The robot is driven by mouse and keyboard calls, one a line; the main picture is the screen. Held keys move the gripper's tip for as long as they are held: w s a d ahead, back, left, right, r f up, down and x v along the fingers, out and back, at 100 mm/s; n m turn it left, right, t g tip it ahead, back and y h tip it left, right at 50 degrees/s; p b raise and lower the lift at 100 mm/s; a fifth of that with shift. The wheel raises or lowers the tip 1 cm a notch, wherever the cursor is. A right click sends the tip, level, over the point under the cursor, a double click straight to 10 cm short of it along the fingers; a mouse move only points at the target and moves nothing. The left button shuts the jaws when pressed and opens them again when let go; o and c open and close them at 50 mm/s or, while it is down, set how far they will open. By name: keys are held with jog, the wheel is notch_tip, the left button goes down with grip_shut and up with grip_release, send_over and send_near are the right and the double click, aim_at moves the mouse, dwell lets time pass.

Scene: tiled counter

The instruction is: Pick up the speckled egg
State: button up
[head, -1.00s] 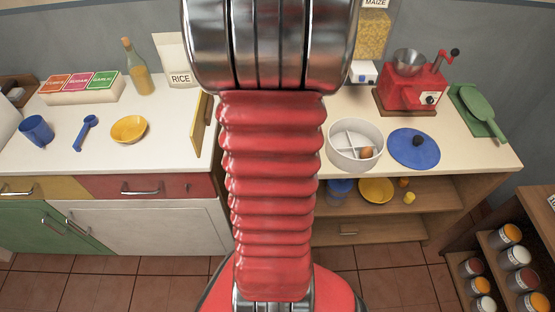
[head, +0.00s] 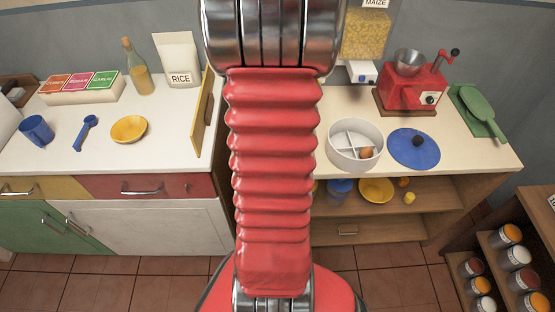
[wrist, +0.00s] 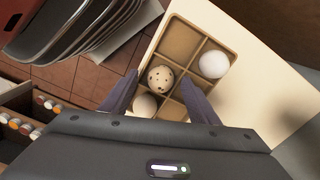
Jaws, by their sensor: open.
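The speckled egg (wrist: 160,78), cream with dark spots, sits in a compartment of a tan divided box (wrist: 184,38) in the wrist view. My gripper (wrist: 159,76) is open, with one dark finger on each side of the speckled egg in the picture. I cannot tell whether the fingers touch it or how far above it they are. A white egg (wrist: 213,64) is in a compartment to the right. A plain pale egg (wrist: 144,104) lies just below the speckled one, near the left finger. In the head view my arm covers the middle, and neither box nor gripper shows there.
On the right counter stand a white divided pot (head: 340,158) with a brown egg (head: 366,152), a blue lid (head: 414,148) and a red grinder (head: 410,92). The left counter holds a yellow bowl (head: 129,129) and blue spoon (head: 85,133). Bare counter (wrist: 262,90) lies beside the box.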

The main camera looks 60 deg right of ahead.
jog(key=shift+c, duration=0.3)
jog(key=c, duration=0.7)
notch_tip(320, 180, up, 10)
jog(key=shift+r, duration=0.1)
dwell(0.8)
